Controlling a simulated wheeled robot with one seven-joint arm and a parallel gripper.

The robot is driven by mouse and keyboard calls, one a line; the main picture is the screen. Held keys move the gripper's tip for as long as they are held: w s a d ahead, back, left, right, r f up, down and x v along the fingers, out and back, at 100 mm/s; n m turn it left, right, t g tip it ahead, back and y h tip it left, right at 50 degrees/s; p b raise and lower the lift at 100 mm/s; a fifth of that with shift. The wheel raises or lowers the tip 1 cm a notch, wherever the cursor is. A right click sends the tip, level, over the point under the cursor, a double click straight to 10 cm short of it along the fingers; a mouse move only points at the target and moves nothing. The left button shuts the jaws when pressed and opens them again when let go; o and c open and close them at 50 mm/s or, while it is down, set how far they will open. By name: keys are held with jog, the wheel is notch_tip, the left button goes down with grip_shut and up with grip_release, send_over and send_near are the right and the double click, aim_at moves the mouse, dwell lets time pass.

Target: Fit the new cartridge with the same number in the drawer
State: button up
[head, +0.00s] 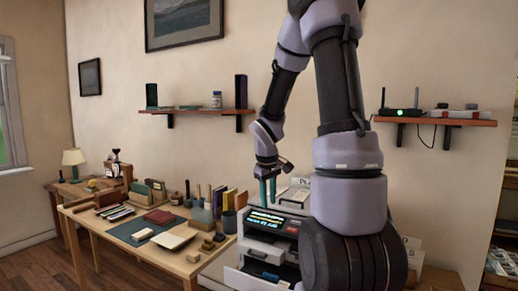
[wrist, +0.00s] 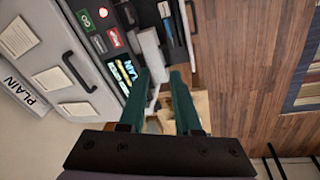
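A printer (head: 272,232) with a lit display and a red key stands at the right end of the desks. It also shows on the left in the wrist view (wrist: 75,45), turned sideways. An open drawer (head: 262,277) shows low on its front in the head view. My gripper (head: 268,200) points down above the printer, its two teal fingers apart. In the wrist view my gripper (wrist: 160,74) shows a gap between the fingers and nothing clearly held.
A wooden desk (head: 120,232) left of the printer carries books, a dark mat, pots and small blocks. Wall shelves (head: 200,111) and (head: 436,121) hang behind.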

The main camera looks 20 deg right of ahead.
jog(key=s+a+r+m+t+y, duration=0.1)
jog(key=s+a+r+m+t, duration=0.1)
jog(key=s+a+r, duration=0.3)
jog(key=s+a+r+m+t+y, duration=0.2)
jog(key=s+a+r+m, duration=0.3)
jog(key=s+r, duration=0.7)
notch_tip(320, 180, up, 4)
jog(key=shift+s+a+f+t+y, duration=0.2)
jog(key=shift+a+f+t+y, duration=0.1)
jog(key=shift+a+t, duration=0.25)
